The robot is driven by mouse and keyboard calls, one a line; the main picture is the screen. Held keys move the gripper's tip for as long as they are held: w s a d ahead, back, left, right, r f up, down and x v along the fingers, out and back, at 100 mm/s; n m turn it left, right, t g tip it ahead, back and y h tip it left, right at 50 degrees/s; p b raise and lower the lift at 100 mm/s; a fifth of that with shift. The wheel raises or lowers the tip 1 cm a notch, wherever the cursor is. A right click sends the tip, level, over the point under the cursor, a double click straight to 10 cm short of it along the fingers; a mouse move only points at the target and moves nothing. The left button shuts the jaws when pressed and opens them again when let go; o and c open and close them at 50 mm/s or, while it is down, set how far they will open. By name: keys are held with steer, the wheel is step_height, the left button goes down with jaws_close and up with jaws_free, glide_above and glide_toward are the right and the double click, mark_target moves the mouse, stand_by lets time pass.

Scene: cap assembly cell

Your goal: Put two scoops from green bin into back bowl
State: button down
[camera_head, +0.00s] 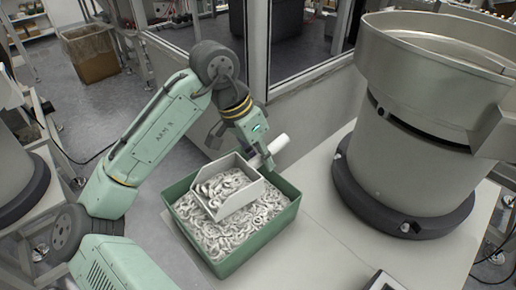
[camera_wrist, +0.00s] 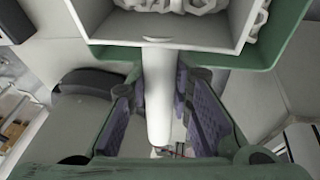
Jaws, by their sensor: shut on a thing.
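The green bin (camera_head: 284,217) stands on a light table and is full of pale ring-shaped parts (camera_head: 245,225). A white box-shaped scoop (camera_head: 238,203) is at the bin's back, with rings inside it. Whether it rests on the rings or hangs just above them is unclear. My gripper (camera_head: 257,160) is at the bin's back edge, shut on the scoop's white handle (camera_head: 279,144). The wrist view shows the handle (camera_wrist: 158,95) between the purple finger pads and the scoop (camera_wrist: 190,35) beyond. A large grey metal bowl (camera_head: 425,75) stands at right; I cannot tell if it is the back bowl.
A second grey round machine (camera_head: 18,170) stands at the left edge. A low wall with glass panels (camera_head: 305,100) runs behind the bin. The table (camera_head: 330,235) is bare between the bin and the right machine. A cardboard box (camera_head: 90,55) is far left on the floor.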

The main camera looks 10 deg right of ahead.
steer(key=r+p, duration=0.2)
steer(key=w+d+r+p, duration=0.1)
steer(key=r+p, duration=0.1)
steer(key=d+r+p, duration=0.1)
steer(key=r+p, duration=0.1)
steer(key=shift+w+d+r+p, duration=0.2)
steer(key=shift+r+p, duration=0.15)
steer(key=shift+p, duration=0.05)
steer(key=shift+a, duration=0.15)
stand_by(1.0)
